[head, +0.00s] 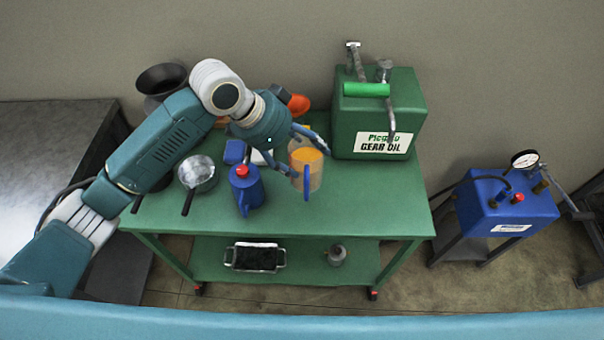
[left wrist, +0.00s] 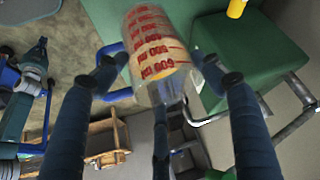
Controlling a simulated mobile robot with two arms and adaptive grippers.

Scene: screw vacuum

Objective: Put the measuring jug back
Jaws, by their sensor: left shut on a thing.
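The measuring jug (head: 306,158) is a clear cylinder with yellow-orange inside, over the right-middle of the green cart's top, in front of the gear oil box. In the left wrist view the jug (left wrist: 157,50) shows red graduation marks and appears tilted in the picture. My left gripper (head: 304,166) reaches it from the left, its blue fingers shut around the jug's sides. The fingers partly hide the jug, and I cannot tell whether its base touches the cart top. My right gripper is not in view.
The green cart (head: 350,215) holds a green gear oil box (head: 400,98) at back right, a blue oil can (head: 245,187) and a metal funnel or pan (head: 197,172) left of the jug. The cart's front right is clear. A blue tester (head: 507,203) stands right.

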